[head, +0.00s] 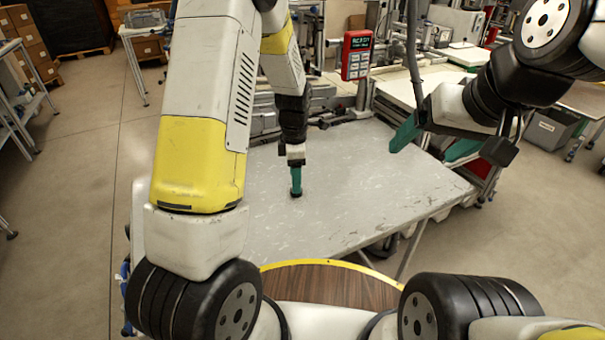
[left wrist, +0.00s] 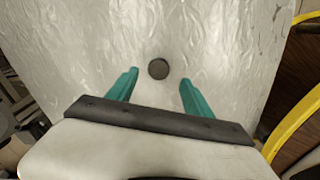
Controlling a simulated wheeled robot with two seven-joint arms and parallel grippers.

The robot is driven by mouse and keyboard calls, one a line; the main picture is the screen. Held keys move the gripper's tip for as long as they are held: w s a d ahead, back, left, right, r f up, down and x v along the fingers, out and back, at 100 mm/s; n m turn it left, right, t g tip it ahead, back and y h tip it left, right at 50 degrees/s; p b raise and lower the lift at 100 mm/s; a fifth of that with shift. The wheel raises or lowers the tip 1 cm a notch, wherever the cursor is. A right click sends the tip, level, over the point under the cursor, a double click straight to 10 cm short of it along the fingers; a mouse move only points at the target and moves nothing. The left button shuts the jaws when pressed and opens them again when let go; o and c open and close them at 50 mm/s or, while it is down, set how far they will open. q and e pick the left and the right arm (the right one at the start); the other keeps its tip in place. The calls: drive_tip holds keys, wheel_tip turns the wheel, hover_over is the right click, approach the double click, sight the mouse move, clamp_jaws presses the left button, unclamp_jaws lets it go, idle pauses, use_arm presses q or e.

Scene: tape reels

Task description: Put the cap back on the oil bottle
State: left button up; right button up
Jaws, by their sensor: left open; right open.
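A small dark round cap (left wrist: 158,69) lies on the wrinkled silver-grey table top in the left wrist view. It sits between the lines of my left gripper's two teal fingers, near their tips. My left gripper (head: 296,187) points down over the middle of the table in the head view. It is open and holds nothing; a dark spot, likely the cap (head: 296,194), shows at its tips. My right gripper (head: 432,145) is open and empty above the table's right side, its teal fingers wide apart. I cannot make out the oil bottle in either view.
The grey table (head: 370,205) is mostly bare around my left gripper. A red device with a lit display (head: 357,55) stands behind the table's far edge. Machinery and benches crowd the back. A round wooden surface with a yellow rim (head: 330,287) is at the near edge.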

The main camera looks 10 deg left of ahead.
use_arm(q)
drive_tip(key=f, duration=0.4)
drive_tip(key=shift+w, duration=0.2)
drive_tip(key=shift+c, duration=0.2)
clamp_jaws()
drive_tip(key=shift+r, duration=0.55)
wheel_tip(320, 180, up, 2)
drive_tip(key=shift+r, duration=0.2)
drive_tip(key=s+a, duration=0.3)
drive_tip(key=a, duration=0.1)
drive_tip(key=s+a+r, duration=0.1)
drive_tip(key=s+a, duration=0.6)
drive_tip(key=shift+s+a+r, duration=0.25)
drive_tip(key=shift+s+a, duration=0.15)
